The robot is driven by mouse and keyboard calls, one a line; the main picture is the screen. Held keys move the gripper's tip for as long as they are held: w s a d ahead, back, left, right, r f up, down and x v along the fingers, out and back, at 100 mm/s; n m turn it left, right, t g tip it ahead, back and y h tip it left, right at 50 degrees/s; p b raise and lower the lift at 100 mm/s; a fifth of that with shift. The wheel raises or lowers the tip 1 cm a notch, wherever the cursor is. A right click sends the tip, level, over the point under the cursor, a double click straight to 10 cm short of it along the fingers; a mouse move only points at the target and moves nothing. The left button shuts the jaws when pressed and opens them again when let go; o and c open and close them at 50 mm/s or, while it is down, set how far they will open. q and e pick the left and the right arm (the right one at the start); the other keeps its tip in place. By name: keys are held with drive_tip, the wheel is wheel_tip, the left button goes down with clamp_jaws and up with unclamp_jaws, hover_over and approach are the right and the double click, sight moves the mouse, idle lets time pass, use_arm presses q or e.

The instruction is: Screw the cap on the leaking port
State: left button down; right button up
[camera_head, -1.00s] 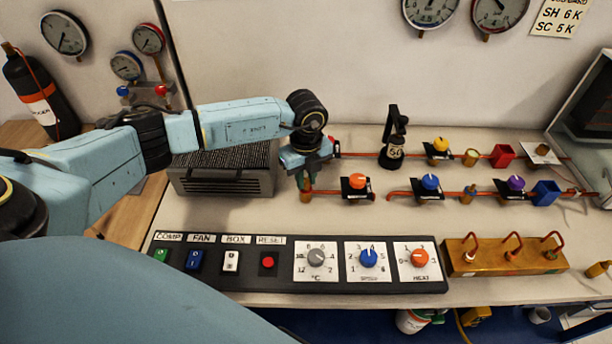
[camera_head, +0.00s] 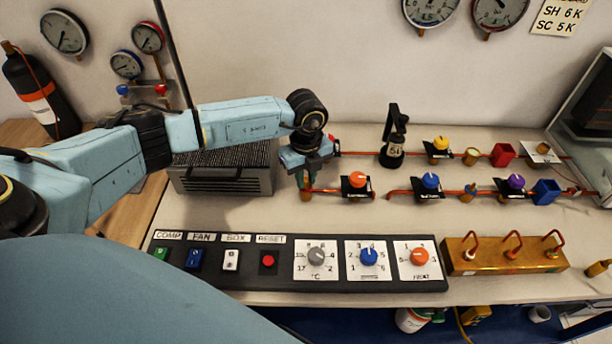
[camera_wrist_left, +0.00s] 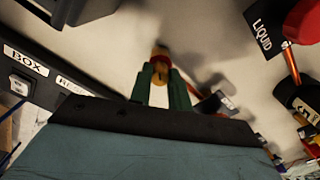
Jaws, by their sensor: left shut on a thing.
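My left gripper (camera_head: 304,182) points down at the left end of the front copper pipe (camera_head: 326,190). Its green fingers show in the left wrist view (camera_wrist_left: 161,88), shut on a small brass cap (camera_wrist_left: 160,56) with a reddish band. In the head view the cap's brass side (camera_head: 306,195) shows just below the fingers. The cap is at the pipe's end, but the port under it is hidden, so I cannot tell whether it is seated. My right gripper is not in view.
Valves with orange (camera_head: 357,180), blue (camera_head: 430,181) and purple (camera_head: 516,182) knobs stand along the front pipe. A control panel (camera_head: 279,272) lies in front. A grey vented box (camera_head: 222,182) is close on the left. A brass block with hooks (camera_head: 505,257) stands front right.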

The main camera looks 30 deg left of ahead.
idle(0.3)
use_arm(q)
drive_tip(key=m+b, duration=0.1)
drive_tip(key=m, duration=0.1)
drive_tip(key=shift+f+m, duration=0.1)
drive_tip(key=shift+m, duration=1.5)
drive_tip(key=m+b, duration=0.1)
drive_tip(key=m, duration=0.1)
drive_tip(key=shift+m, duration=0.3)
drive_tip(key=shift+m+b, duration=0.45)
drive_tip(key=shift+m, duration=0.85)
